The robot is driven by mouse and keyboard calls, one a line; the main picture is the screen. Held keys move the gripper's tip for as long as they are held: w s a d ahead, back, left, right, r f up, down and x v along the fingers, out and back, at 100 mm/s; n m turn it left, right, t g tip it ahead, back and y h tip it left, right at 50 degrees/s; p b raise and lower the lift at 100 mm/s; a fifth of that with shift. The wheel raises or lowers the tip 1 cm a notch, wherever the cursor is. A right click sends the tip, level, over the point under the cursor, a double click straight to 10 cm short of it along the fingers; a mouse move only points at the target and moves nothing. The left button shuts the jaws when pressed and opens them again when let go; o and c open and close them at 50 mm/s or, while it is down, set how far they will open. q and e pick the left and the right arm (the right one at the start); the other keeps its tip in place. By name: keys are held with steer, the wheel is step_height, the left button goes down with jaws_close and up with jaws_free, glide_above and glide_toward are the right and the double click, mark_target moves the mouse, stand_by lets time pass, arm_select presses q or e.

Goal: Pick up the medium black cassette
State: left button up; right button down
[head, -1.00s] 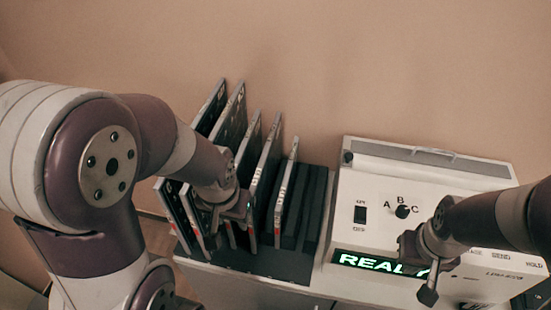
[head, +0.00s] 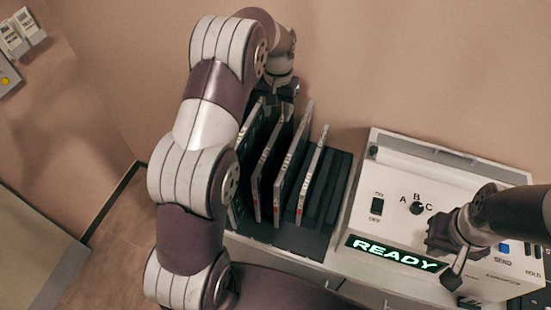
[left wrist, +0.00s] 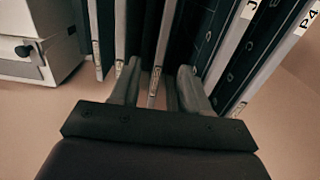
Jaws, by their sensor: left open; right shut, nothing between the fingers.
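Several dark cassettes with pale edges stand upright in a rack (head: 290,243). They differ in height; I cannot tell for sure which is the medium black one. My left gripper (head: 281,88) is at the back end of the rack, partly hidden by its own arm. In the left wrist view the left gripper (left wrist: 159,88) is open, with its two fingers on either side of the edge of one thin cassette (left wrist: 157,72). I cannot tell whether they touch it. My right gripper (head: 443,250) is shut and empty in front of the scanner's panel.
The white scanner (head: 388,165) stands right of the rack, with a dial and a green READY display (head: 395,253). Neighbouring cassettes (left wrist: 235,55) stand close on both sides of the left fingers. The wall is behind; wall switches (head: 22,35) are at upper left.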

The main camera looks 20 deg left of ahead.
mark_target(276, 139)
arm_select(q)
steer(key=f+p, duration=0.1)
steer(key=f, duration=0.2)
steer(key=f+p, duration=0.2)
steer(key=f, duration=0.2)
steer(key=s+f+p, duration=0.1)
steer(key=f+p, duration=0.1)
steer(key=f, duration=0.2)
steer(key=shift+a+f, duration=0.1)
steer(key=shift+f, duration=0.2)
jaws_close()
steer(key=shift+w+r, duration=0.1)
steer(key=shift+r, duration=0.05)
stand_by(0.6)
